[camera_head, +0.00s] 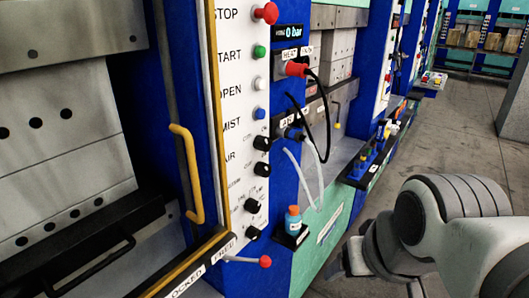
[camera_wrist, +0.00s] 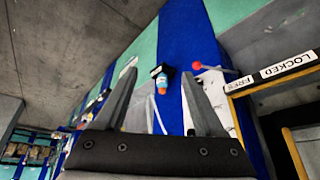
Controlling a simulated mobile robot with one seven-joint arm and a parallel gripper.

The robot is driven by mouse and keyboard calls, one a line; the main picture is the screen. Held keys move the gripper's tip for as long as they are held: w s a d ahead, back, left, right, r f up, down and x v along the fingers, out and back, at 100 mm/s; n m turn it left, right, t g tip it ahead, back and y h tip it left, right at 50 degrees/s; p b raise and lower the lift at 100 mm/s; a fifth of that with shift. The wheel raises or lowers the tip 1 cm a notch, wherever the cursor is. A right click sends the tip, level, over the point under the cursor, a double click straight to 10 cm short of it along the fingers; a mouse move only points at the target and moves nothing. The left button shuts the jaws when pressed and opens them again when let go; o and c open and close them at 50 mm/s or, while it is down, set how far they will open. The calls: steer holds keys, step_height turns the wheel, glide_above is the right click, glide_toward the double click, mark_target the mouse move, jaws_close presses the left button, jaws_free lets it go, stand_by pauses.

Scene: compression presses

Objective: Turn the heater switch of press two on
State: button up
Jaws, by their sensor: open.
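A white control panel (camera_head: 240,130) stands on the near blue press column, with labels STOP, START, OPEN, MIST and AIR. Several black rotary knobs sit low on it: an upper knob (camera_head: 262,143), a middle knob (camera_head: 262,169) and lower knobs (camera_head: 252,205).
A red-knobbed lever (camera_head: 264,261) sticks out below the panel. A small blue bottle (camera_head: 293,220) stands on a black bracket. A yellow handle (camera_head: 190,172) juts out left. The grey floor (camera_head: 450,140) at right is open.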

steer(key=g, duration=0.1)
steer(key=m+t+y+p, duration=0.7)
steer(key=m+y+p, duration=0.2)
steer(key=m+y, duration=0.6)
glide_toward(268, 171)
steer(key=shift+m+h, duration=0.5)
steer(key=shift+m, duration=0.2)
steer(key=p+x, duration=0.1)
steer(key=x, duration=0.2)
steer(key=p+x, duration=0.1)
steer(key=x, duration=0.2)
steer(key=p+x, duration=0.1)
steer(key=x, duration=0.2)
steer(key=shift+a+r, duration=0.3)
jaws_close()
